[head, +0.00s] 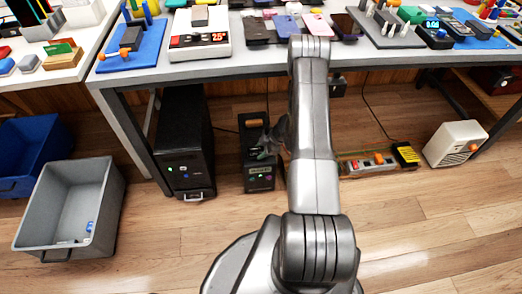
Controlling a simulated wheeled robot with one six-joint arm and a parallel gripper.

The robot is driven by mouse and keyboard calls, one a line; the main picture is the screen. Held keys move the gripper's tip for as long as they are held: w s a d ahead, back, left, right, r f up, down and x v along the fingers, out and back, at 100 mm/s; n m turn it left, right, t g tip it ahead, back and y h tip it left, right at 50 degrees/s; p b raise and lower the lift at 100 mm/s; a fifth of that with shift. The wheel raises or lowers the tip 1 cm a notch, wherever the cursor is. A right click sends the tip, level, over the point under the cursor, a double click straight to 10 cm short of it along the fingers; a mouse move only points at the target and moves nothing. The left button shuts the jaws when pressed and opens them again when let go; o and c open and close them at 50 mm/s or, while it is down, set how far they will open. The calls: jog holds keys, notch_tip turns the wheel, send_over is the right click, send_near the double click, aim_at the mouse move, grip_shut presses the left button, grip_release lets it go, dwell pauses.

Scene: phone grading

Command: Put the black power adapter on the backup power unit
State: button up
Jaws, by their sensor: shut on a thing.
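My gripper (268,141) is small in the head view, beneath the bench, left of my arm's forearm. It is shut on a small dark thing that looks like the black power adapter; its outline is hard to tell against the black behind it. A black upright box (260,184) with a small display and a green light stands on the floor there and looks like the backup power unit. My gripper overlaps its upper part in the picture. I cannot tell whether the held thing touches it.
A black computer tower (184,140) stands left of the box. A power strip (366,163) and a white heater-like box (455,143) are on the floor at right. The workbench (228,66) spans above. A grey bin (68,208) is at left. The front floor is clear.

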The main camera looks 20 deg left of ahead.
jog(key=shift+f+b, duration=0.45)
jog(key=shift+f, duration=0.2)
jog(key=o, duration=1.2)
jog(key=shift+c, duration=0.2)
jog(key=p+v, duration=0.2)
jog(key=v, duration=0.5)
jog(key=shift+d+r+p, duration=0.15)
jog(key=shift+r+p, duration=0.1)
jog(key=shift+p, duration=0.05)
jog(key=shift+f, duration=0.15)
jog(key=b+x, duration=0.2)
jog(key=x, duration=0.5)
jog(key=shift+a+f+b, duration=0.2)
jog(key=shift+f+b, duration=0.1)
jog(key=shift+b, duration=0.05)
jog(key=shift+d+r+p, duration=0.1)
jog(key=shift+r+p, duration=0.3)
jog(key=shift+r, duration=0.25)
